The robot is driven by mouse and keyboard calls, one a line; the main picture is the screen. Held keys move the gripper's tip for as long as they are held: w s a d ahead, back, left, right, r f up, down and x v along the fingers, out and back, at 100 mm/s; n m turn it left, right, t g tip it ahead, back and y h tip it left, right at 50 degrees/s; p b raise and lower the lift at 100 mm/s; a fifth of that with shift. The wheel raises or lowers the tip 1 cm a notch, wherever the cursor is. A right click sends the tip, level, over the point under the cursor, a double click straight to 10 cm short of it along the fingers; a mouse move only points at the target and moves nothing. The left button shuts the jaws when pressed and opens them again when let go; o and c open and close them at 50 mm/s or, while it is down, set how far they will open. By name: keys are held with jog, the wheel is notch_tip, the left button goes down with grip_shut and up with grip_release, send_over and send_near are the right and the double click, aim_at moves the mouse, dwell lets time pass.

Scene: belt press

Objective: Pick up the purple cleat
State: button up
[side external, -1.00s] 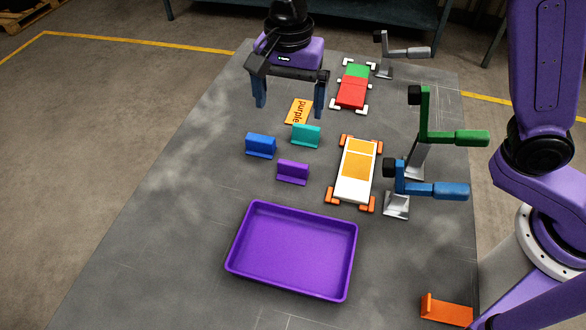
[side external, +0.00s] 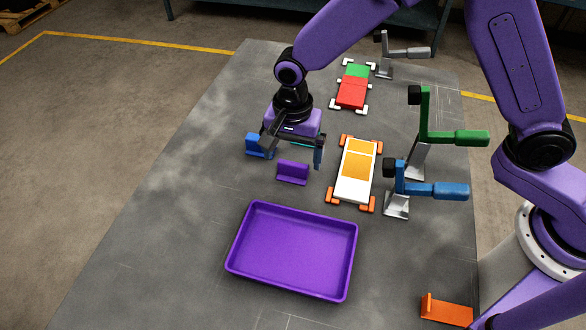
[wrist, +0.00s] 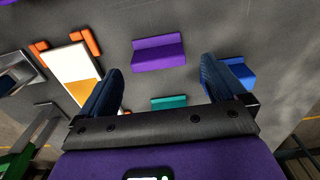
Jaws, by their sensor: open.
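The purple cleat (side external: 293,172) lies on the grey table, behind the purple tray. In the wrist view the purple cleat (wrist: 158,52) is ahead of my gripper, centred between the line of its fingers and apart from them. My gripper (side external: 293,158) is open and empty, low over the table just behind the purple cleat. In the wrist view my gripper (wrist: 158,78) shows its two blue fingers spread wide. The teal cleat (wrist: 169,102) shows between the fingers, close to the gripper's crossbar; in the side view it is mostly hidden behind the gripper.
A blue cleat (side external: 258,146) is close to the left finger in the side view. A white and orange block in orange corners (side external: 355,175) is to the right, beside blue and green clamps (side external: 432,190). The empty purple tray (side external: 293,252) is in front.

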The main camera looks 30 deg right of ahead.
jog(key=shift+f, duration=1.55)
jog(key=c, duration=1.1)
jog(key=shift+o, duration=0.2)
notch_tip(320, 180, up, 10)
jog(key=shift+r, duration=0.1)
